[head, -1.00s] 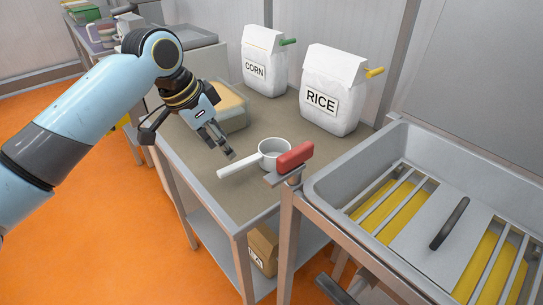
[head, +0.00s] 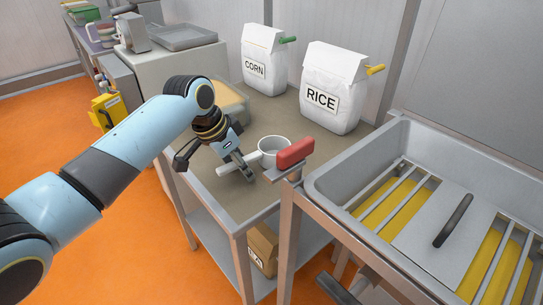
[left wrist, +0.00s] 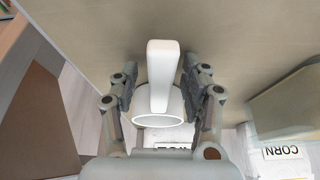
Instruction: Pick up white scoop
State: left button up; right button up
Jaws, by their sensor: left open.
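The white scoop (head: 276,154) lies on the table in the head view, its cup to the right and its handle pointing left toward the table's front edge. My left gripper (head: 216,168) is open over the handle, with one finger in front of part of it. In the left wrist view the scoop's handle (left wrist: 162,72) lies between the two spread fingers of the left gripper (left wrist: 160,76). I see a gap on both sides of the handle.
White bags marked CORN (head: 262,65) and RICE (head: 330,90) stand behind the scoop. A tan-filled container (head: 235,100) sits behind my left gripper. A red handle (head: 296,152) stands close to the cup's right. A grey basin (head: 320,185) with bars is at the right.

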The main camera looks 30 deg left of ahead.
pick_arm(q)
jog(key=shift+f, duration=0.2)
jog(key=shift+c, duration=0.6)
grip_shut()
